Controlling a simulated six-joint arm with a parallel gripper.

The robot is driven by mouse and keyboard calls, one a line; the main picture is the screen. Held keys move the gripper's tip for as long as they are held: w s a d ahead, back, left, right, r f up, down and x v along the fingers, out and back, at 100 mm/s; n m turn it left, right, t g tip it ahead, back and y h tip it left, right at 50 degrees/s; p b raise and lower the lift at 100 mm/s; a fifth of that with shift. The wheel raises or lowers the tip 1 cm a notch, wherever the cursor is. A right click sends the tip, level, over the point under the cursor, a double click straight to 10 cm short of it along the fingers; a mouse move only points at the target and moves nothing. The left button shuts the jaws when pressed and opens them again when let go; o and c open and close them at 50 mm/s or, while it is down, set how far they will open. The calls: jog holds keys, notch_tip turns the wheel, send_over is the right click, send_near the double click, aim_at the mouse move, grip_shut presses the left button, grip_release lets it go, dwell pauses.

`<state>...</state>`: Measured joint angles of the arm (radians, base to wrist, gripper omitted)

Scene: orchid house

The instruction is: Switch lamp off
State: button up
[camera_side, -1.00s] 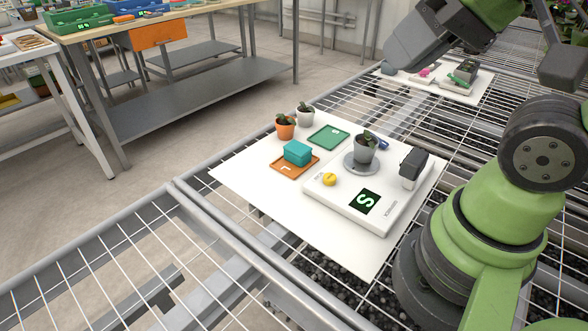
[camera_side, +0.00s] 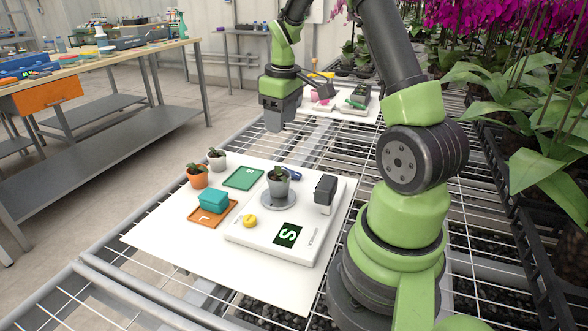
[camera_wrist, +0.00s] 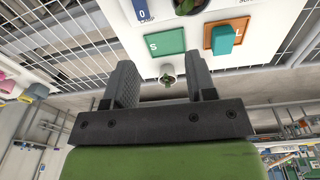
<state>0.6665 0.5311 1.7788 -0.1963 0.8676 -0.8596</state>
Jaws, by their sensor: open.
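A white device (camera_side: 262,248) lies on the white sheet. It has a yellow knob (camera_side: 249,221), a dark display showing a bright S (camera_side: 287,235), and a dark block on a pale post (camera_side: 325,190) at its right corner. I cannot tell for sure which part is the lamp or its switch. A small blue part (camera_side: 293,175) with a 0 mark also shows in the wrist view (camera_wrist: 143,10). My gripper (camera_side: 279,127) hangs beyond the sheet's far edge, apart from the device.
A grey-potted plant (camera_side: 278,185) stands on a grey disc at the device. A green card (camera_side: 244,179), an orange tray (camera_side: 205,220) with a teal block (camera_side: 213,201), an orange pot (camera_side: 197,178) and a white pot (camera_side: 217,162) stand left. Another white board (camera_side: 345,112) lies beyond my gripper.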

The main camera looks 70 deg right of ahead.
jog(key=g, duration=0.1)
send_over(294, 173)
notch_tip(294, 173, down, 5)
jog(key=shift+n, duration=0.3)
notch_tip(294, 173, down, 10)
jog(key=shift+r, duration=0.1)
